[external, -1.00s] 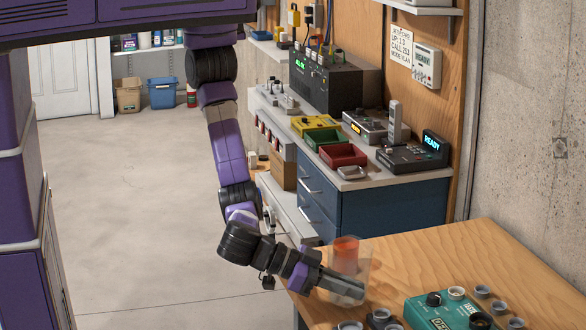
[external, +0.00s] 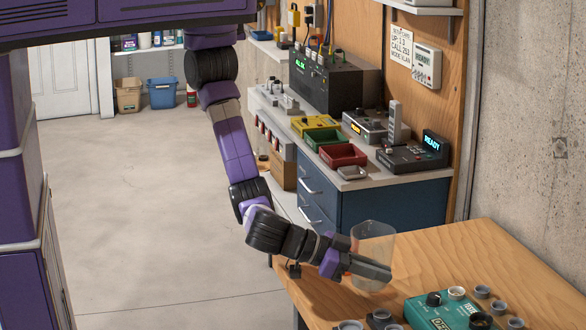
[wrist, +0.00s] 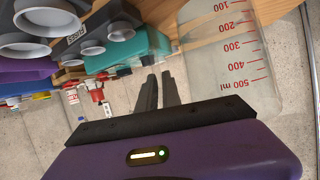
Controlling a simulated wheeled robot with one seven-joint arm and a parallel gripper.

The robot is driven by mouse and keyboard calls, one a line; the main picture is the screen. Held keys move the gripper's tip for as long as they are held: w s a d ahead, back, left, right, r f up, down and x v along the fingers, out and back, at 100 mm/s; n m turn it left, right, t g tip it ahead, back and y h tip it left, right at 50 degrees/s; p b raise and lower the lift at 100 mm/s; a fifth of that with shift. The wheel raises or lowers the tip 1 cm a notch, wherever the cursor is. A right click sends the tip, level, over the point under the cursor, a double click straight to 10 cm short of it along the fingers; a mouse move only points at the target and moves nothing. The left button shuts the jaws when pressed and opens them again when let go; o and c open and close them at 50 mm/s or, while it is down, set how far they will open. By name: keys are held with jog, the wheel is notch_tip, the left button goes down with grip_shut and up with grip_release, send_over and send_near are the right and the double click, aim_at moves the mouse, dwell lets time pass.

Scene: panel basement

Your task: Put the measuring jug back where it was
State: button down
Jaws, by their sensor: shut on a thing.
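The clear measuring jug (external: 373,238) is in my gripper (external: 388,272) over the wooden bench at lower right in the external view. It looks roughly upright there. In the wrist view the jug (wrist: 235,45) lies at upper right, with red volume marks that read upside down. My gripper's fingers (wrist: 158,92) are close together beside the jug's wall. The exact part they grip, perhaps a handle, is hard to make out. I cannot tell whether the jug's base touches the bench.
The wooden bench (external: 440,265) has clear room behind and right of the jug. A teal control box (external: 445,312) and several grey round cups (external: 483,291) stand at its front right. A blue drawer cabinet (external: 375,210) with bins and devices stands behind.

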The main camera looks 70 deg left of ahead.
jog(key=w+a+r+n+y, duration=0.1)
jog(key=w+a+r, duration=0.35)
jog(key=w, duration=0.45)
jog(key=w+a+r+n+y, duration=0.1)
jog(key=w+a+r, duration=0.2)
jog(key=w+r, duration=0.4)
jog(key=w+a+r+n+y, duration=0.1)
jog(key=w+a+r, duration=0.3)
jog(key=w, duration=0.6)
jog(key=shift+t, duration=0.4)
jog(key=f, duration=0.6)
jog(key=f+p, duration=0.1)
jog(key=f, duration=0.5)
jog(key=d+f, duration=0.1)
jog(key=f, duration=0.6)
jog(key=shift+s+p, duration=0.25)
jog(key=shift+p, duration=0.1)
jog(key=shift+f, duration=0.1)
jog(key=c, duration=1.5)
grip_release()
jog(key=shift+r, duration=0.2)
jog(key=b+v, duration=0.1)
jog(key=v, duration=0.5)
jog(key=b+v, duration=0.1)
jog(key=v, duration=0.5)
jog(key=shift+d, duration=0.25)
